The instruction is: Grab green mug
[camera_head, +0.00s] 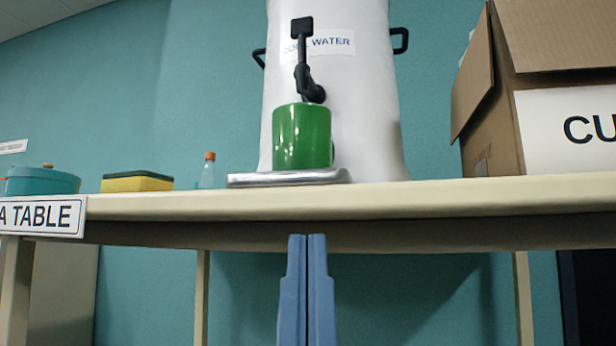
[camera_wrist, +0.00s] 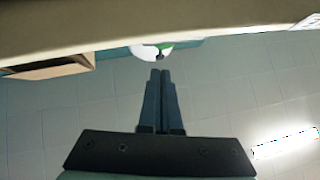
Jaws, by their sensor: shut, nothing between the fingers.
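The green mug (camera_head: 301,137) stands upright on a silver drip tray (camera_head: 290,178) under the black tap of a white water dispenser (camera_head: 362,120). In the wrist view only a small green patch of the mug (camera_wrist: 167,45) shows past the table edge. My gripper (camera_head: 307,238) is shut, with its two blue fingers together and nothing between them. It is below the table top in the head view, beneath the mug and apart from it. The fingers also show in the wrist view (camera_wrist: 160,73).
The table (camera_head: 450,200) has its front edge between gripper and mug in height. A cardboard box (camera_head: 480,100) stands right of the dispenser. A yellow sponge (camera_head: 137,183), a small bottle (camera_head: 207,172) and a teal pot (camera_head: 42,181) stand to the left.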

